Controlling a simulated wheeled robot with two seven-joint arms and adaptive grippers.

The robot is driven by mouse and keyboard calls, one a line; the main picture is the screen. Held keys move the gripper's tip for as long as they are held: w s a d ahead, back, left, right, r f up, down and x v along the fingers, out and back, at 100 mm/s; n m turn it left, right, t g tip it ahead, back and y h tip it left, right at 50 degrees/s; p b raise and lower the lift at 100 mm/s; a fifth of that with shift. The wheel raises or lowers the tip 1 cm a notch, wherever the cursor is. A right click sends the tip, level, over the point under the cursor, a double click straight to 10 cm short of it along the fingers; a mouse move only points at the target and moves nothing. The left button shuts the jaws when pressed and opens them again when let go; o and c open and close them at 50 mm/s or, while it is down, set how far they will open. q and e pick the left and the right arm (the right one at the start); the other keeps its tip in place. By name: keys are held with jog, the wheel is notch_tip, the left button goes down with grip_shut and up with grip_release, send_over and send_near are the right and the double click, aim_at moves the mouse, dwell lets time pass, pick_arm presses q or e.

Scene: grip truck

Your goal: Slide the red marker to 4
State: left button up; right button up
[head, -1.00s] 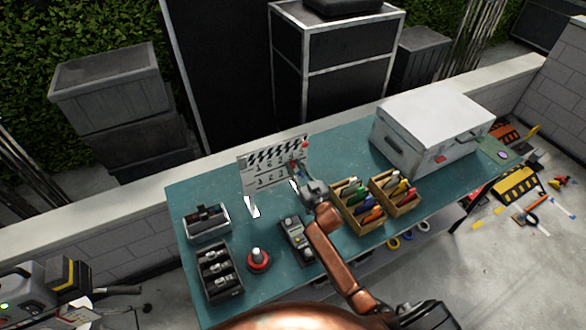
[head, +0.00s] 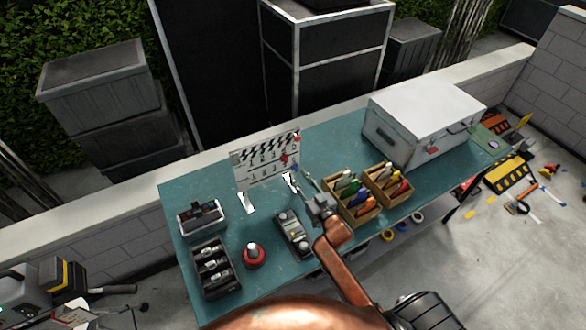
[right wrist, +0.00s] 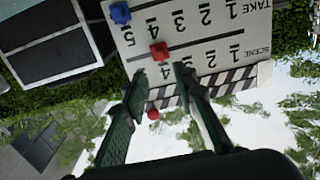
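The white slate board (head: 262,172) stands on the table with two rows of numbers, 1 to 5. In the right wrist view it appears upside down. The red marker (right wrist: 158,50) sits on the slot of the SCENE row, level with the 4. It also shows near the board's right side in the head view (head: 284,158). The blue marker (right wrist: 121,12) sits by the 5 of the TAKE row. My right gripper (right wrist: 160,78) is open and empty, its fingers apart in front of the board and clear of the red marker. My left gripper is out of view.
A red knob (head: 298,139) is at the board's upper right corner. Wooden boxes of coloured items (head: 347,215) stand right of my gripper. A grey remote-like device (head: 293,233) and a red-based button (head: 253,254) lie in front. A white case (head: 425,115) fills the back right.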

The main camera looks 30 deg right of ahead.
jog(key=shift+s+d, duration=0.1)
jog(key=shift+s, duration=1.45)
jog(key=s+d+f+m+g+h, duration=0.1)
jog(key=s+d+f+g+h, duration=0.15)
jog(key=s+f+g, duration=0.6)
jog(key=s+a+f+g+y, duration=0.1)
jog(key=s+f+g, duration=0.25)
jog(key=s, duration=0.85)
jog(key=s+a+f+g, duration=0.1)
jog(key=s+f+g, duration=0.25)
jog(key=s, duration=0.85)
notch_tip(320, 180, down, 36)
jog(key=s+a+n+b, duration=0.1)
jog(key=s+b, duration=0.2)
jog(key=b, duration=0.3)
jog(key=s+f+n+g+b, duration=0.1)
jog(key=s+f+b, duration=0.3)
jog(key=s+f, duration=1.4)
notch_tip(320, 180, down, 3)
jog(key=shift+s+r+y, duration=0.1)
jog(key=shift+s+y, duration=0.25)
